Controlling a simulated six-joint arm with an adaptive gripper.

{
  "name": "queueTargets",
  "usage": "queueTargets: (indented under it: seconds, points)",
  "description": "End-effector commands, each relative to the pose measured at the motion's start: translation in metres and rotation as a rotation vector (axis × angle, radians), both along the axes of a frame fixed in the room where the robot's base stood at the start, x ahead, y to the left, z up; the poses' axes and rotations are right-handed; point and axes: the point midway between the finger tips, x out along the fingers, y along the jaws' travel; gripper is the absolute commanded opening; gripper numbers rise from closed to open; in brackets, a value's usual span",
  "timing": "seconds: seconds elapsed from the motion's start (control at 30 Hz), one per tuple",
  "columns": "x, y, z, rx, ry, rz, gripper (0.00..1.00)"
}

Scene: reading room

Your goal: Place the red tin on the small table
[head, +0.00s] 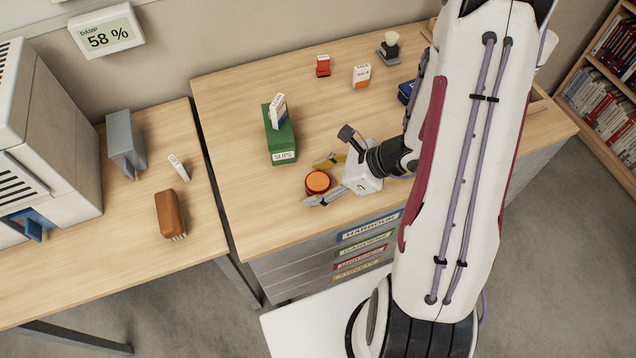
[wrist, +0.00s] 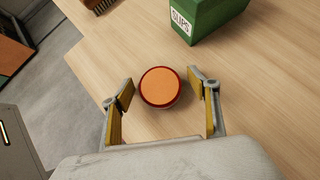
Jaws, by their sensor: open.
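The red tin (head: 318,182) is round with an orange top and a dark red rim. It stands upright on the wooden top of the drawer cabinet (head: 235,205), near its front left. My gripper (head: 317,181) is open around it. In the wrist view the tin (wrist: 161,87) sits between the fingertips of my gripper (wrist: 160,88), with a gap on each side. A second wooden table (head: 105,270) stands at the left, cut off by the frame. I cannot tell for sure that it is the small table.
A green SLIPS box (head: 283,140) stands just behind the tin. The left table carries a brown brush (head: 170,214), a small white card (head: 179,168), a grey bookend-like piece (head: 126,143) and a large grey machine (head: 45,130). Its front part is clear. A narrow gap separates the tables.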

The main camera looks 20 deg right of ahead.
Motion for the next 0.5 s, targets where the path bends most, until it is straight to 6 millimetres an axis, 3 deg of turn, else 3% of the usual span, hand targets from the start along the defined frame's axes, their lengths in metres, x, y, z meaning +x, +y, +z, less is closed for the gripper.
queueTargets:
  seconds: [0.03, 0.2, 0.5]
  points:
    - [0.0000, -0.0001, 0.0001, 0.000, 0.000, 0.000, 0.60]
    - [0.0000, -0.0001, 0.0001, 0.000, 0.000, 0.000, 0.17]
    - [0.0000, 0.0000, 0.0003, 0.000, 0.000, 0.000, 0.13]
